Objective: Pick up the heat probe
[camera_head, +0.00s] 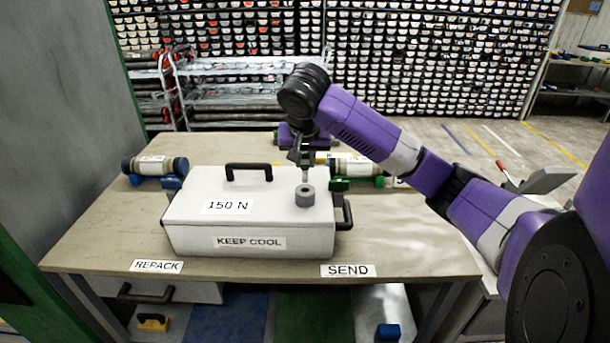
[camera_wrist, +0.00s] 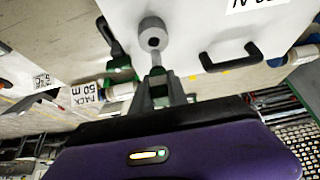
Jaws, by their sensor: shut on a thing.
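The heat probe appears to be the grey round head (camera_head: 305,197) on a thin rod, over the right end of the white cool box's lid. In the wrist view its ring-shaped head (camera_wrist: 152,35) sits just beyond my fingers, with the short rod running back between them. My gripper (camera_head: 306,164) points down above the box and is shut on the rod; the fingers also show in the wrist view (camera_wrist: 158,82). I cannot tell whether the probe touches the lid.
The white box (camera_head: 185,208), labelled 150 N and KEEP COOL, has a black top handle (camera_head: 248,167). A core tube (camera_head: 155,166) lies at the table's left; another (camera_head: 355,168) lies behind the box. The table's front right (camera_head: 400,240) is clear.

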